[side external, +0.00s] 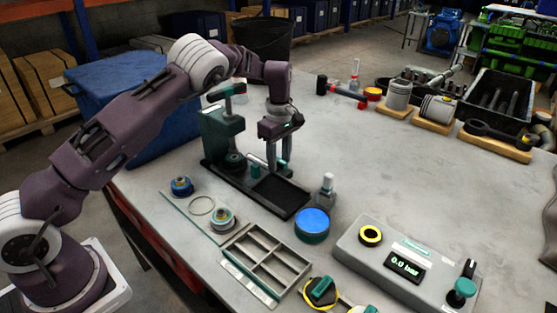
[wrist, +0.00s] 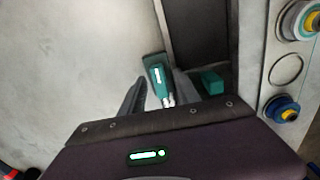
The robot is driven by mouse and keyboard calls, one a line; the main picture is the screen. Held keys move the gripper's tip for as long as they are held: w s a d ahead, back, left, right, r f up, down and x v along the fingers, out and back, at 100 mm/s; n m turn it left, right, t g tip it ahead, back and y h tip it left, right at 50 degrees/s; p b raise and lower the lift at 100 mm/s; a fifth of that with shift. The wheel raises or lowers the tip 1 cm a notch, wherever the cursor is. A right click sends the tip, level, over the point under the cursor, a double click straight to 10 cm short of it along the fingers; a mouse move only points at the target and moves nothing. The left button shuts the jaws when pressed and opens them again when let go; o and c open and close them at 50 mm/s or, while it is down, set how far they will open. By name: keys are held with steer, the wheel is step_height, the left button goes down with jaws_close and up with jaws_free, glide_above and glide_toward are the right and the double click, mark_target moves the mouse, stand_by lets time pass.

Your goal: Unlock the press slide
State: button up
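The green bench press (side external: 220,138) stands on a long black base (side external: 284,203) at the middle of the table. A small teal handle with a white mark (wrist: 157,76) shows in the wrist view beside the dark base. My gripper (side external: 280,172) points down over the far edge of the base. In the wrist view its two fingers (wrist: 160,84) are apart, one on each side of the teal handle, with small visible gaps. Whether they touch it is unclear.
A blue bin (side external: 125,105) stands left of the press. Ringed parts (side external: 222,219), a grey divided tray (side external: 265,262), a blue-lidded jar (side external: 312,224) and a grey pressure box (side external: 405,262) lie in front.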

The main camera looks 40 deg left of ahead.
steer(key=shift+r, duration=2.75)
steer(key=shift+r, duration=0.1)
step_height(320, 180, up, 3)
steer(key=shift+r, duration=0.45)
